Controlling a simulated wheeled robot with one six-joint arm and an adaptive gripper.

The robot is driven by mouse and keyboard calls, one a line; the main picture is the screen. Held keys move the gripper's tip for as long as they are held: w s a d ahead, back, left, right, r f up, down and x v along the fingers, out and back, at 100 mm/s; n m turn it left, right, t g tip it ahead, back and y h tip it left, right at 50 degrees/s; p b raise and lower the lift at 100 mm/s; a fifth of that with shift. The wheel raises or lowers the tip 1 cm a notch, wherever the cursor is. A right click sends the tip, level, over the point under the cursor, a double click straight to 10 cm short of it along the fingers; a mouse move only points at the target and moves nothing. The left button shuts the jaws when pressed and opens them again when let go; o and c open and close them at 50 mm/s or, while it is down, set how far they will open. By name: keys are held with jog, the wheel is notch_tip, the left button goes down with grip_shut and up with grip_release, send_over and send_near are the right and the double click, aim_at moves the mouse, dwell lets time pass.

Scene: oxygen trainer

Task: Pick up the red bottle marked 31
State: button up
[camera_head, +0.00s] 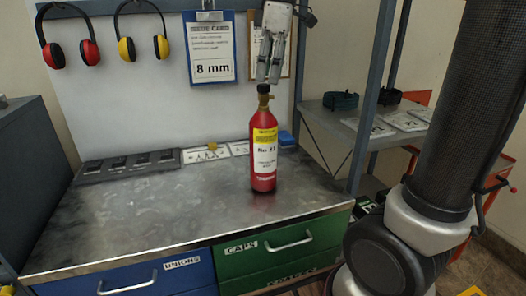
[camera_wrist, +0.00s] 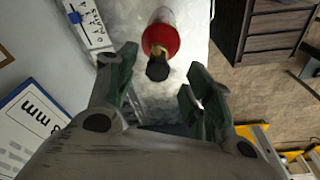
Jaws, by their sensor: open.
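The red bottle (camera_head: 264,177) stands upright on the metal workbench top (camera_head: 150,215). Its yellow and white label reads No 31, and it has a dark valve on top. My gripper (camera_head: 268,78) points down with its fingertips just above the valve in the head view; whether they touch it is unclear. In the wrist view the bottle (camera_wrist: 162,38) is seen from above, with its dark valve toward me. The valve lies near the gap between the open fingers (camera_wrist: 160,75), with nothing held between them.
A black tray (camera_head: 125,165) and white cards (camera_head: 205,154) lie along the bench's back. A blue object (camera_head: 286,139) sits behind the bottle. Ear defenders (camera_head: 68,40) and a clipboard marked 8 mm (camera_head: 211,50) hang on the back panel. A shelf post (camera_head: 366,90) stands right. The front bench top is clear.

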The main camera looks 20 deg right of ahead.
aim_at(264, 99)
jog(key=shift+w+a+f, duration=0.25)
jog(key=shift+a+f, duration=0.05)
jog(key=shift+a, duration=0.05)
jog(key=f, duration=0.7)
jog(key=shift+w+a, duration=0.15)
jog(key=shift+a, duration=0.15)
jog(key=shift+r, duration=0.1)
grip_shut()
